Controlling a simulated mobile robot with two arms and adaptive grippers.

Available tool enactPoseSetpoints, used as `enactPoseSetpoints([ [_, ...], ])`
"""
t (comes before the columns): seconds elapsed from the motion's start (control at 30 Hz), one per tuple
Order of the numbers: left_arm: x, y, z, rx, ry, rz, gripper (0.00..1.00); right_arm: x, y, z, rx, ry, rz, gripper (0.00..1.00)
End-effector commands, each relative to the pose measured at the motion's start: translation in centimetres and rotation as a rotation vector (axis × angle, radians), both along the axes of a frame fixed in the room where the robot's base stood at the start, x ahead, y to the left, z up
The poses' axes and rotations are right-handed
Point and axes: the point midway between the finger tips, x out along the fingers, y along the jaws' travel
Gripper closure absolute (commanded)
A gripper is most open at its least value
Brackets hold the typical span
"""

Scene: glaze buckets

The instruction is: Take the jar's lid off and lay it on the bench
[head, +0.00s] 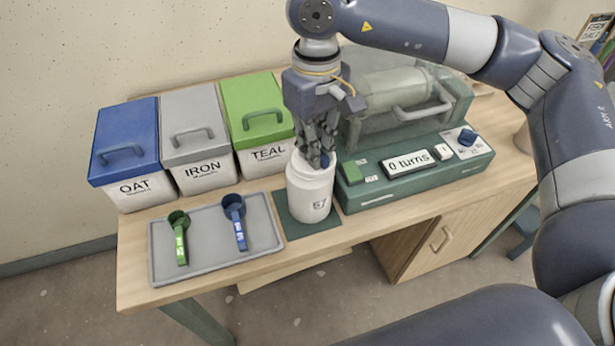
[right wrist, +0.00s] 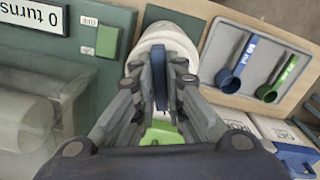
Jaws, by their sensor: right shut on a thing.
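The white jar (head: 310,192) stands upright on a dark green mat (head: 291,228) near the front of the bench (head: 135,262). A blue upright grip (head: 326,160) sits at the jar's top; in the right wrist view it is a thin blue bar (right wrist: 158,65) over the white round top (right wrist: 165,40). My right gripper (head: 318,156) points down from above and is shut on this blue grip of the lid. The lid looks seated on the jar, though the fingers hide much of it. My left gripper is not in view.
Behind the jar on the right stands a green machine (head: 420,175) reading "0 turns". Buckets OAT (head: 127,160), IRON (head: 197,145) and TEAL (head: 257,120) stand at the back left. A grey tray (head: 207,258) holds green (head: 180,235) and blue (head: 236,220) scoops.

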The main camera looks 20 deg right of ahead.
Motion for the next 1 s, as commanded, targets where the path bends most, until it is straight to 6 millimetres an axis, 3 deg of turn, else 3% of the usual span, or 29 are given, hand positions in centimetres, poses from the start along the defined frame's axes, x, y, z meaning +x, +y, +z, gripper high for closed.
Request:
enactPoseSetpoints([
  [0.6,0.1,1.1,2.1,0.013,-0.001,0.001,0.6,0.2,0.1,4.4,0.007,-0.009,-0.001,1.0],
  [1.0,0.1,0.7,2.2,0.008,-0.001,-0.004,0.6,0.2,0.1,4.8,0.007,-0.01,-0.001,1.0],
])
